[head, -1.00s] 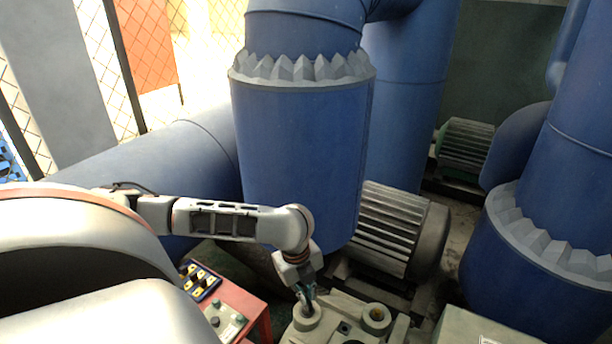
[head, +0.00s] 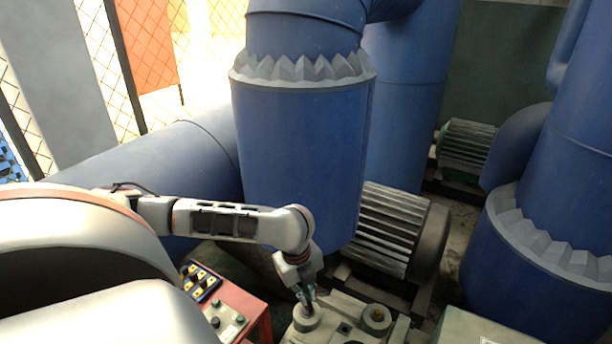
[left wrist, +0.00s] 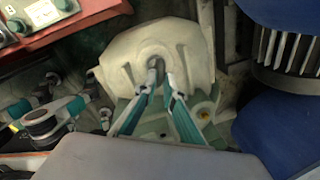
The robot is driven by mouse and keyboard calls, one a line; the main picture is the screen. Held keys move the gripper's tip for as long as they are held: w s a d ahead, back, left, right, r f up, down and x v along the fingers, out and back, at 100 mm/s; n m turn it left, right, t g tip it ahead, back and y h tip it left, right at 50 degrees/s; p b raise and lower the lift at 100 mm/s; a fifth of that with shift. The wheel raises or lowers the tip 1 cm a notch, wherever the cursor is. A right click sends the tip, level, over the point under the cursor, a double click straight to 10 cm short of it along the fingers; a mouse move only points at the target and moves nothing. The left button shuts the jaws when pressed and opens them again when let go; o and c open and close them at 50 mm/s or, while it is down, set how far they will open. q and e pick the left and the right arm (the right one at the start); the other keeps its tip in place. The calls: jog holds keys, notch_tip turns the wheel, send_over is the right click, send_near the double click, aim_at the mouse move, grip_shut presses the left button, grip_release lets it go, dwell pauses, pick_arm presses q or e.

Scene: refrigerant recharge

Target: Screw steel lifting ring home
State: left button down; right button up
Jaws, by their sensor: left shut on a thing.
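My left gripper (head: 307,299) points down at a round raised boss on the pale machine housing (head: 329,327). In the left wrist view its two teal fingers (left wrist: 162,76) converge at the boss, on the housing (left wrist: 118,60). They are shut on the steel lifting ring (left wrist: 155,63), a small grey part at the boss's middle. The fingertips cover much of the ring, and I cannot tell how deep it sits.
A red stand (head: 258,318) with a switch panel (head: 226,321) and a dark tray of yellow pieces (head: 201,282) is left of the housing. A second boss (head: 375,316) is to its right. A large blue pipe (head: 300,160) and a ribbed motor (head: 390,230) stand close behind.

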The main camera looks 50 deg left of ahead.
pick_arm(q)
jog(key=c, duration=2.1)
grip_release()
jog(key=shift+w, duration=0.1)
notch_tip(320, 180, up, 12)
jog(key=s, duration=0.1)
jog(key=shift+s+a, duration=0.15)
jog(key=shift+s, duration=0.25)
